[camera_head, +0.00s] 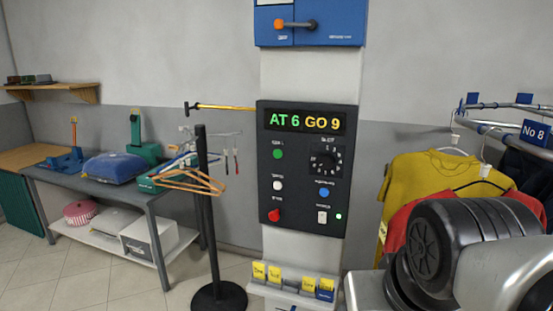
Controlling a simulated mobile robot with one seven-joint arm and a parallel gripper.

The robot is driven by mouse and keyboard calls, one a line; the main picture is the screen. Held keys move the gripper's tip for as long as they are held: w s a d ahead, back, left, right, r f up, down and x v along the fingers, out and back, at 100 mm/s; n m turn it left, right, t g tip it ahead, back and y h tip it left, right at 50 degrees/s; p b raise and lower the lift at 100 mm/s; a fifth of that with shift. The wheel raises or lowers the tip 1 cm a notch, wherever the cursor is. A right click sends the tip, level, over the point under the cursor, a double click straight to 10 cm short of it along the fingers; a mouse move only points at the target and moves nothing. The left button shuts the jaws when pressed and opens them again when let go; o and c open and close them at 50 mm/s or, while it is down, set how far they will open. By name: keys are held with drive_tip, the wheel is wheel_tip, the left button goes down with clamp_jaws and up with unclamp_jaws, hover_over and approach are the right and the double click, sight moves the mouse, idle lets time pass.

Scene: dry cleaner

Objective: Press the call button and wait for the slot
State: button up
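A dark control panel (308,168) is mounted on a pale column. Its display (304,121) reads "AT 6" in green and "GO 9" in yellow. Below it are a green button (278,154), a white button (277,185), a red knob or button (274,215), a black dial (326,162) and a blue button (323,192). The labels are too small to tell which is the call button. Part of my arm fills the lower right; my gripper does not show.
A garment rail (490,106) with a "No 8" tag (535,133) holds a yellow shirt (430,175) and a red one at right. A black post (209,220) with hangers stands left of the panel. A card rack (292,289) sits below; a workbench (150,192) stands at left.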

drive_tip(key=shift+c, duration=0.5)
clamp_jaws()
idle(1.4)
